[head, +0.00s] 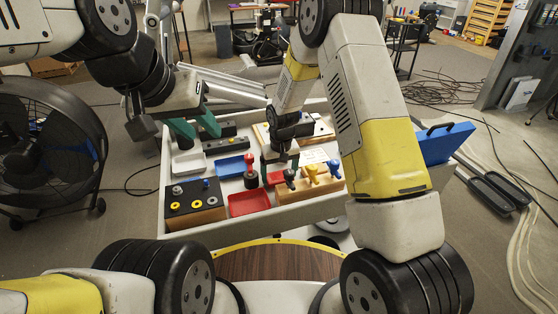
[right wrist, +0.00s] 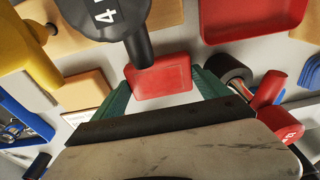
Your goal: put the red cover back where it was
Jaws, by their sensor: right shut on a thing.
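The red cover (right wrist: 158,76) is a small flat red rectangle between the green fingertips of my right gripper (right wrist: 160,90) in the right wrist view. My right gripper is shut on it. In the head view, the red cover (head: 274,178) shows partly, below my right gripper (head: 281,164), over the middle of the white table. Whether it touches the table surface is hard to tell. My left gripper (head: 197,127), with green fingers apart, is open and empty above the table's back left.
A black knob marked 4 (right wrist: 105,18) stands close to the cover. A red-handled tool (head: 250,172) and a red tray (head: 249,203) are to the left. A blue tray (head: 235,166), a black-topped block (head: 194,202) and a wooden block with yellow and blue knobs (head: 313,184) crowd the table (head: 262,222).

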